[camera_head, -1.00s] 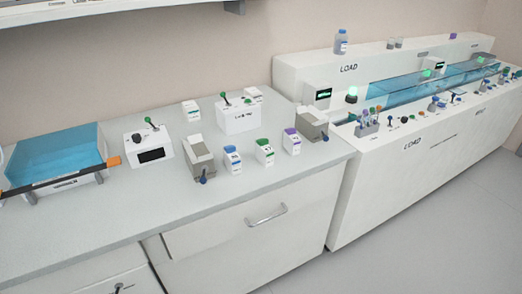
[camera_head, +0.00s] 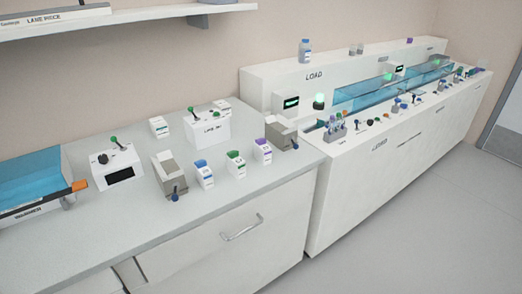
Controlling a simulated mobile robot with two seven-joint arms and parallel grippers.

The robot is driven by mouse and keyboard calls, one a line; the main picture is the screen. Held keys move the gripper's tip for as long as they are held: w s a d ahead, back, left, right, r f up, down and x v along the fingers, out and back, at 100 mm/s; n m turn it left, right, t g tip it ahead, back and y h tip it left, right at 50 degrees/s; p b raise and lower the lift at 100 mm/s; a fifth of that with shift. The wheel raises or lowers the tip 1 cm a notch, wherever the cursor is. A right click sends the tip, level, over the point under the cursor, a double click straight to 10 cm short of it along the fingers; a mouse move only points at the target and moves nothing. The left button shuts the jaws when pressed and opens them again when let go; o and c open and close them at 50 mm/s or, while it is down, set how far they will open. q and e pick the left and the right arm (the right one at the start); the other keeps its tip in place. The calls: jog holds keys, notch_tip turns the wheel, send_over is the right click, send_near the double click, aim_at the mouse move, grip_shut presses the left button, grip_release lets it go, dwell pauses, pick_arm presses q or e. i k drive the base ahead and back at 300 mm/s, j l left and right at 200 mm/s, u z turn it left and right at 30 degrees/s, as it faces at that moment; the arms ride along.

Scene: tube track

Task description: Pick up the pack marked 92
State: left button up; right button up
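Three small white packs stand in a slanting row near the front of the counter: one with a blue top (camera_head: 205,174), one with a green top (camera_head: 236,165) and one with a purple top (camera_head: 262,151). Another white pack with a green mark (camera_head: 159,127) stands further back, and one more (camera_head: 222,107) is partly hidden behind a white box. The markings on the packs are too small to read, so I cannot tell which one is marked 92. Neither of my grippers is in view.
Grey holders (camera_head: 169,175) and (camera_head: 281,133) flank the row. White boxes with green-knobbed levers (camera_head: 118,167) and (camera_head: 209,127) stand behind. A blue bath (camera_head: 30,180) is at left, a long machine (camera_head: 350,165) at right. The counter's front strip is clear.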

aim_at(263, 152)
jog(key=i+l+u, duration=0.2)
jog(key=l+u, duration=0.25)
jog(key=l, duration=0.4)
jog(key=l+u, duration=0.45)
jog(key=l, duration=0.35)
jog(key=l+u, duration=0.45)
jog(key=l, duration=0.45)
jog(key=k+j, duration=0.05)
